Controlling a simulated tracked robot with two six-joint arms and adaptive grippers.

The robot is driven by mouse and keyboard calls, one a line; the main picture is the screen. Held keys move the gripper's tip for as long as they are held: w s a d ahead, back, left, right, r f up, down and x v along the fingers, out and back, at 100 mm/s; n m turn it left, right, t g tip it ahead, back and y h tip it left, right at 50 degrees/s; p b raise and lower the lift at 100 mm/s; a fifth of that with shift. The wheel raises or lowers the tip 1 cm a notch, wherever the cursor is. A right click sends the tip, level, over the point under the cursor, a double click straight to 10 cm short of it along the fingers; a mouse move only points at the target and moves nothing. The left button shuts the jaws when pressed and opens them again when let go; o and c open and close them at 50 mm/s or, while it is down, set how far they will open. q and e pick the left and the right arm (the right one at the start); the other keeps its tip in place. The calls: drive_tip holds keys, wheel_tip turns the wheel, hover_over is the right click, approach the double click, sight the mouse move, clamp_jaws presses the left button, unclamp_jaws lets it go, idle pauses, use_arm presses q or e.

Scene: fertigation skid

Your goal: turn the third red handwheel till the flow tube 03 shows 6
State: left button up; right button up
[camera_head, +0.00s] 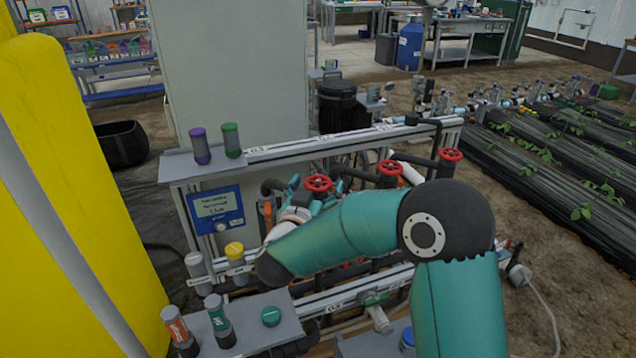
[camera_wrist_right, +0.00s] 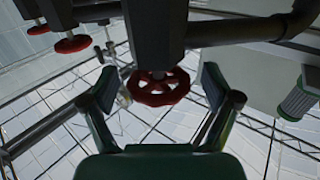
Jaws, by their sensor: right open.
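Three red handwheels stand in a row on the skid: the left one (camera_head: 318,183), the middle one (camera_head: 390,168) and the right one (camera_head: 450,155). A label reading 03 (camera_head: 256,150) is on the rail near the left one. My right gripper (camera_head: 297,195) is close to the left handwheel and partly hidden by my arm. In the right wrist view, my right gripper (camera_wrist_right: 158,90) is open, with a red handwheel (camera_wrist_right: 160,80) between its fingers, seemingly untouched. The other wheels (camera_wrist_right: 72,44) are at upper left. I cannot make out a flow tube reading. My left gripper is out of view.
A blue-framed display (camera_head: 215,207) is left of the gripper. Purple (camera_head: 200,146) and green (camera_head: 231,140) canisters stand on the upper shelf; orange (camera_head: 178,330) and teal (camera_head: 217,318) ones stand on the lower shelf. Dark pipes surround the handwheels. A yellow wall-like surface (camera_head: 70,180) fills the left.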

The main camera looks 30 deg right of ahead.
drive_tip(key=shift+w+d, duration=0.3)
drive_tip(key=shift+d, duration=0.15)
drive_tip(key=c, duration=1.2)
drive_tip(key=shift+o, duration=0.2)
drive_tip(key=shift+n+t+y, duration=0.3)
drive_tip(key=shift+f+n+t+y+b, duration=0.15)
drive_tip(key=shift+n+t+y+b, duration=0.65)
drive_tip(key=shift+t+y+b, duration=0.15)
drive_tip(key=n+t+y+b, duration=0.2)
drive_tip(key=n+y+b, duration=0.1)
drive_tip(key=y+b, duration=0.1)
drive_tip(key=n+t+y+b, duration=0.2)
drive_tip(key=n+y+b, duration=0.1)
drive_tip(key=b, duration=0.4)
drive_tip(key=shift+a+f+y, duration=0.15)
drive_tip(key=shift+y, duration=0.7)
drive_tip(key=shift+r+n+y+b, duration=0.25)
drive_tip(key=shift+n+y+b, duration=0.45)
drive_tip(key=shift+b, duration=0.7)
